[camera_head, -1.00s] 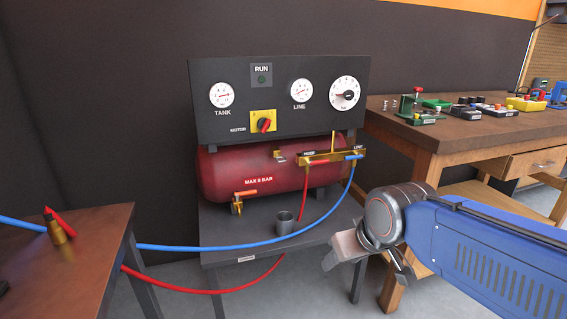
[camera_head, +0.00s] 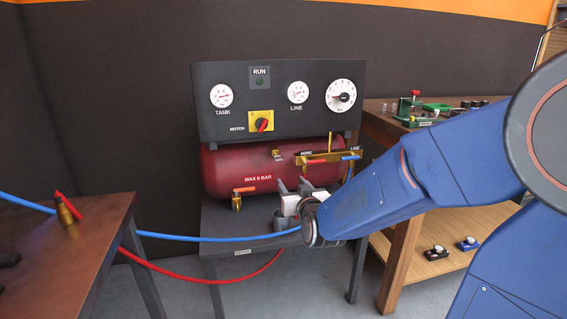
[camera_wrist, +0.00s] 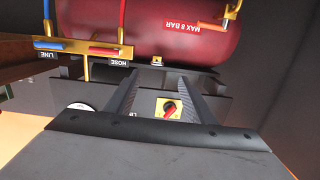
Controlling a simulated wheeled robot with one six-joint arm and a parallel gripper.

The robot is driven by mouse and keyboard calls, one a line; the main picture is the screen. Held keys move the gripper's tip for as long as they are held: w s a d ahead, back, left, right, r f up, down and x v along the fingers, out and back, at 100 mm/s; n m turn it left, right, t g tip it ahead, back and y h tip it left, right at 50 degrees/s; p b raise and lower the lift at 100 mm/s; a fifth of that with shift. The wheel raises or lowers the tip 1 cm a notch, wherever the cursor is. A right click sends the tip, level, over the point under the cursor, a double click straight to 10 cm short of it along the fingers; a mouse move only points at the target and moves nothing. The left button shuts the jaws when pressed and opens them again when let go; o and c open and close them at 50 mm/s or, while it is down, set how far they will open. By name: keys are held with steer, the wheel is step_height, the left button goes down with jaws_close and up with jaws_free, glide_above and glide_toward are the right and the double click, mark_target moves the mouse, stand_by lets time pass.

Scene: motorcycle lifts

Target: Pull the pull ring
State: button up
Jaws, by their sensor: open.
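A small brass fitting (camera_head: 278,154) sits on the upper front of the red tank (camera_head: 228,170); it also shows in the wrist view (camera_wrist: 157,61). It may carry the pull ring, but a ring is too small to make out. My gripper (camera_head: 293,186) is in front of the tank, lower than the fitting and a little to its right. Its two fingers are apart with nothing between them. In the upside-down wrist view, my gripper (camera_wrist: 158,78) has its fingertips on either side of the fitting's line, apart from it.
A black gauge panel (camera_head: 210,130) with a red-yellow motor switch (camera_head: 261,122) stands above the tank. A brass manifold (camera_head: 325,160) with red and blue levers is to the right. Blue (camera_head: 190,238) and red hoses hang in front.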

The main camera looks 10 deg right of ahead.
steer(key=shift+t, duration=0.5)
steer(key=w, duration=1.8)
steer(key=shift+r, duration=0.15)
